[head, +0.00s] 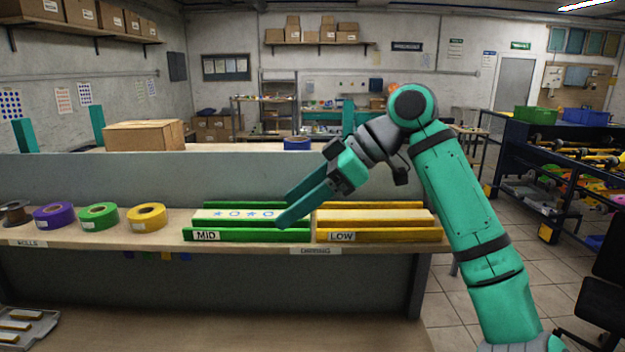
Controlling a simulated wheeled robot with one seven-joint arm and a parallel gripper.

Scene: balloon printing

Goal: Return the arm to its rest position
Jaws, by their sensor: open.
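My arm (460,190) rises from the lower right and bends over at its elbow. My gripper (283,208) points down and to the left, with its two long green fingers apart. The fingers are over the right part of the green tray (250,235) labelled MID. I see nothing between them. A pale strip (233,214) with blue marks lies in the green tray, its right end partly covered by the fingers. Whether the fingertips touch the strip or tray, I cannot tell.
The yellow tray (380,236) labelled LOW stands right of the green one. Yellow (146,228), green (99,228) and purple (54,226) rolls stand left on the shelf. A grey panel (120,178) runs behind. A dark rack (550,160) stands at right.

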